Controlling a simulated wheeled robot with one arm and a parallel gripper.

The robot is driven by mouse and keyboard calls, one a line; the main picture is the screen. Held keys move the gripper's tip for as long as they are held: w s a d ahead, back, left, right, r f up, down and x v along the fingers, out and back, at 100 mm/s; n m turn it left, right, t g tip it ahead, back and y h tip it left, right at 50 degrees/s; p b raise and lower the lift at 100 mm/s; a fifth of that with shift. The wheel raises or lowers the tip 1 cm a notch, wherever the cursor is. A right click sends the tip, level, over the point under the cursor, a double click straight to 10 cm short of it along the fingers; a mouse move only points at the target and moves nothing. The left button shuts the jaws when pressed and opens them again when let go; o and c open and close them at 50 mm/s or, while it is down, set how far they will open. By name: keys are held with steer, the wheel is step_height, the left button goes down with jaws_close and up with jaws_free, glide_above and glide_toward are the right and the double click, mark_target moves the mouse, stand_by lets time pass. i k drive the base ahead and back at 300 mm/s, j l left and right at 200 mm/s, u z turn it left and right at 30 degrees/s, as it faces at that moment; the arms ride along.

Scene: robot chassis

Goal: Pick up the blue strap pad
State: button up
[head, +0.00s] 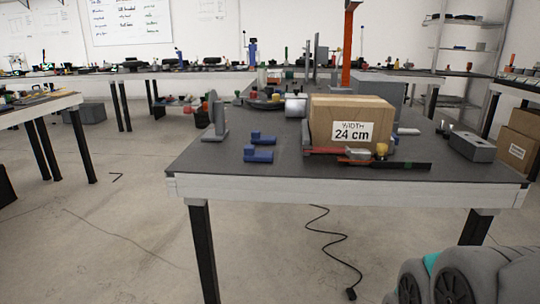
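Two small blue pieces lie near the front left of the dark-topped table (215,168) in the head view. The nearer blue piece (258,155) is a low block with a raised end. The farther blue piece (262,138) is similar and lies just behind it. I cannot tell from their shape which one is the blue strap pad. Both lie apart from the cardboard box to their right. My gripper is not in view.
A cardboard box (372,104) marked "24 cm" stands right of the blue pieces. A red-and-black tool (398,164) lies before it. A grey upright bracket (217,125) stands to the left, a grey block (472,147) to the right. The table's front left is clear.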

mark_target(251, 154)
steer(key=i+j, duration=0.1)
steer(key=j, duration=1.2)
steer(key=i+j+z, duration=0.1)
steer(key=j, duration=0.5)
